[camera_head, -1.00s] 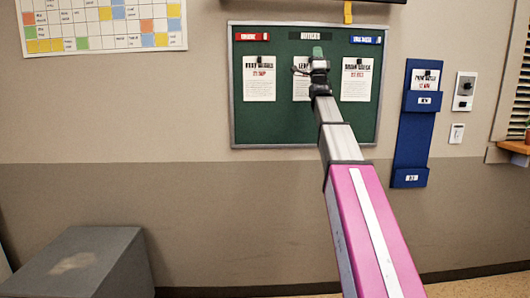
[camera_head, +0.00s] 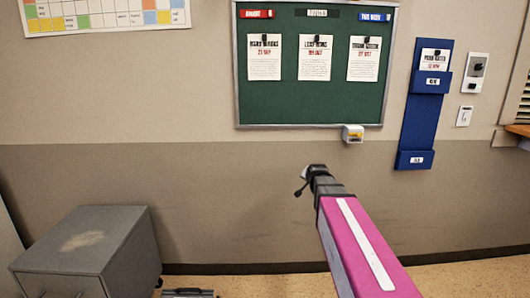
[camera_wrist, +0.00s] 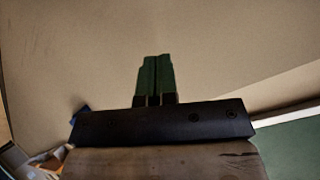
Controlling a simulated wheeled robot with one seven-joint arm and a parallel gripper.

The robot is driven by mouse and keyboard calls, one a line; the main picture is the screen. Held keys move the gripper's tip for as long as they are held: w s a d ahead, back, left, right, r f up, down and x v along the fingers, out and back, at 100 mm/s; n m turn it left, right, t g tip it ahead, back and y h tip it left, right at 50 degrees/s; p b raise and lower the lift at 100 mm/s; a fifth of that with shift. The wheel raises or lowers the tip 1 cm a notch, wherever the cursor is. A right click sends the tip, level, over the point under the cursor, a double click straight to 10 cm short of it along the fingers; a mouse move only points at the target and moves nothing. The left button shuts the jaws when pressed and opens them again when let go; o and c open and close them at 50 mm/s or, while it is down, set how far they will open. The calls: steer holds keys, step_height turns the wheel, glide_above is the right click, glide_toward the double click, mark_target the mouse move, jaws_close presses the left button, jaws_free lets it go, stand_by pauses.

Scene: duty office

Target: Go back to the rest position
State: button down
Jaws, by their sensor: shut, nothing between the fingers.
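My gripper (camera_wrist: 157,80) shows in the wrist view with its two green fingers together and nothing between them. Plain beige wall is behind it in that view. In the head view my arm is short and low, with its dark end in front of the lower wall, below the board. The fingers themselves are not clearly visible there. The arm end is apart from the green notice board (camera_head: 300,105), which carries three pinned papers: left (camera_head: 264,60), middle (camera_head: 315,60) and right (camera_head: 362,62).
A blue wall holder (camera_head: 418,125) with a paper in its upper pocket hangs right of the board. A small white and yellow thing (camera_head: 352,134) is at the board's lower edge. A grey cabinet (camera_head: 85,250) stands at the lower left. A calendar (camera_head: 105,15) hangs upper left.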

steer(key=s+f+n+g, duration=0.3)
steer(key=s+f+g, duration=0.2)
steer(key=s+f, duration=0.5)
steer(key=s+a+f+n+g, duration=0.1)
steer(key=s+f+n+g, duration=0.2)
steer(key=s+f+g, duration=0.3)
steer(key=s+f, duration=0.5)
steer(key=s, duration=0.6)
steer(key=shift+s+a+f+n, duration=0.25)
steer(key=shift+s+a+n, duration=0.05)
